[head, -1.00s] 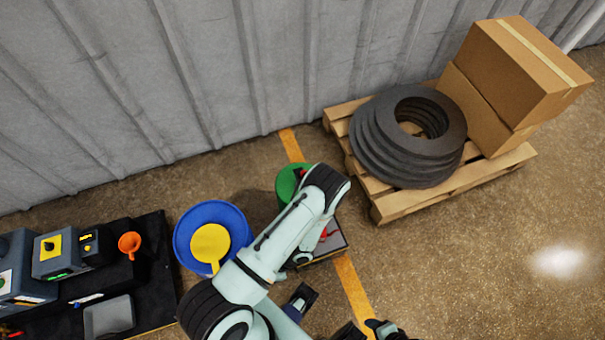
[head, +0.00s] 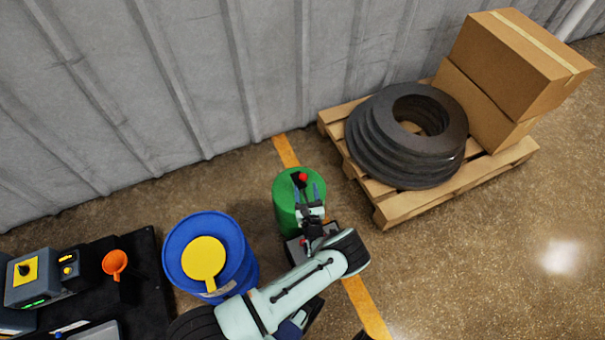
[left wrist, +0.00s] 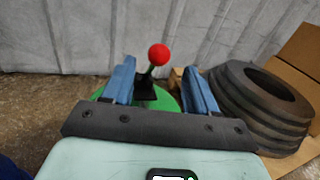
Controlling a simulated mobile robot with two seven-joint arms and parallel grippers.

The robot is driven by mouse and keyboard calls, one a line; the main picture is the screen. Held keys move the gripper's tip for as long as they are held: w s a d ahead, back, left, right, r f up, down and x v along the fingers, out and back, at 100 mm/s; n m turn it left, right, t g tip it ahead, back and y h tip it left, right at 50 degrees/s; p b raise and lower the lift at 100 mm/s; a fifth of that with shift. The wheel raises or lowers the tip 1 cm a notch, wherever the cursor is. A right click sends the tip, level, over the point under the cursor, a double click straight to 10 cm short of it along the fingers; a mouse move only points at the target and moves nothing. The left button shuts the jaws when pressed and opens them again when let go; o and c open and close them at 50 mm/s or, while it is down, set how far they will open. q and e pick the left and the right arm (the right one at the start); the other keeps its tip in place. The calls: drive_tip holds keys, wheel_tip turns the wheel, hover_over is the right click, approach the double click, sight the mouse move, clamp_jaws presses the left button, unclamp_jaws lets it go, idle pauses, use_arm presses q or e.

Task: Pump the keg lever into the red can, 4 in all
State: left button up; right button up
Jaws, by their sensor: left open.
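The green keg (head: 284,203) stands on the floor near the wall. Its lever carries a red ball knob (head: 302,177) on top. My left gripper (head: 307,190) is open at the keg's top, its two blue fingers pointing toward the knob. My right gripper is not seen.
A blue drum (head: 240,265) with a yellow piece (head: 204,258) on top stands left of the keg. A dark bench (head: 135,300) with an orange funnel (head: 115,262) is further left. A pallet (head: 399,207) with black rings (head: 372,160) and cartons (head: 513,65) stands right.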

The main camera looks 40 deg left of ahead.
sight(301, 177)
use_arm(q)
drive_tip(key=b+x, duration=0.1)
drive_tip(key=x, duration=0.7)
drive_tip(key=shift+b, duration=0.35)
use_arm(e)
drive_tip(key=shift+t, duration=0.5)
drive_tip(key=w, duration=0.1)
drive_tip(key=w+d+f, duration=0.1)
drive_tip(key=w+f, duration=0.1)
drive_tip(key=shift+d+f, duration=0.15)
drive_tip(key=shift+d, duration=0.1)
use_arm(q)
drive_tip(key=shift+c, duration=0.3)
clamp_jaws()
